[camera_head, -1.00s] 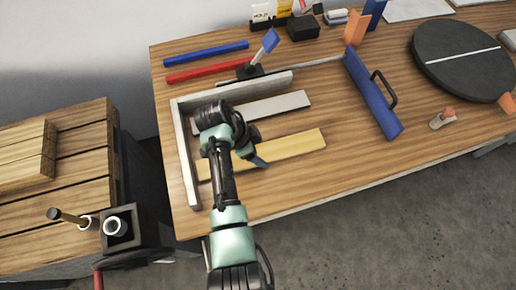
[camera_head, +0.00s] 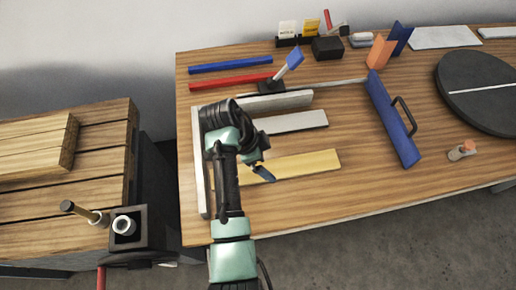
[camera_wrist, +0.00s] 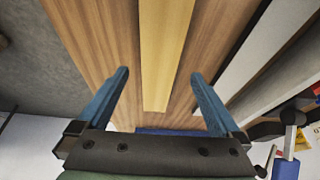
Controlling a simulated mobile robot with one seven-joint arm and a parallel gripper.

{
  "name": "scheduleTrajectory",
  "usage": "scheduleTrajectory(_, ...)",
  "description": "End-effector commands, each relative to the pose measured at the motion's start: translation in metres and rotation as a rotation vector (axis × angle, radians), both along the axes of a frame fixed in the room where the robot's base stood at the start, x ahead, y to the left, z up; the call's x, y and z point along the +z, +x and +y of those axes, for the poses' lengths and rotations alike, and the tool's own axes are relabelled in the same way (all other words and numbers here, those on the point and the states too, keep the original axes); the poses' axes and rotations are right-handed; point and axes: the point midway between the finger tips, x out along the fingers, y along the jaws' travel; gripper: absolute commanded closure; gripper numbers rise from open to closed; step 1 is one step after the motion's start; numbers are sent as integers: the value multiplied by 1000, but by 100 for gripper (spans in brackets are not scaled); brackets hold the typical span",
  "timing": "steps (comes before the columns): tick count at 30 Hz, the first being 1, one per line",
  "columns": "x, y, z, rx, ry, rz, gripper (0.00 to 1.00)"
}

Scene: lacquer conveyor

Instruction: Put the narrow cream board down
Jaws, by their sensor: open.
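The narrow cream board (camera_head: 305,165) lies flat on the wooden table, inside the corner of a pale L-shaped fence. My arm hides its left part in the head view. In the wrist view the board (camera_wrist: 165,45) runs down the middle, its end between my fingers. My gripper (camera_wrist: 158,80) is open and empty, one finger on each side of the board with gaps between. In the head view my gripper (camera_head: 262,172) is at the board, partly hidden by my own wrist; its exact height is unclear.
A grey-white board (camera_head: 298,122) lies behind the cream one. The fence (camera_head: 199,185) stands at the left and back. A blue upright piece with a handle (camera_head: 392,120) and a dark turntable (camera_head: 485,95) are to the right. Bare table lies between board and blue piece.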

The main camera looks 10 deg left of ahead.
Motion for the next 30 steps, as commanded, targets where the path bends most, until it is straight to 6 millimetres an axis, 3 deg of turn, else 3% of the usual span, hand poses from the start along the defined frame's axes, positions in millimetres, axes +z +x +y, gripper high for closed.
scheduleTrajectory(3,26,-2,11,3,2,-5,0)
scheduleTrajectory(9,56,-6,22,2,-1,-2,0)
scheduleTrajectory(17,67,-8,26,2,-1,-2,0)
scheduleTrajectory(21,88,16,28,87,35,-93,0)
scheduleTrajectory(23,114,40,30,181,58,-200,0)
scheduleTrajectory(26,188,87,29,393,52,-461,0)
scheduleTrajectory(28,255,109,26,542,-8,-667,0)
scheduleTrajectory(30,326,118,20,668,-114,-867,0)
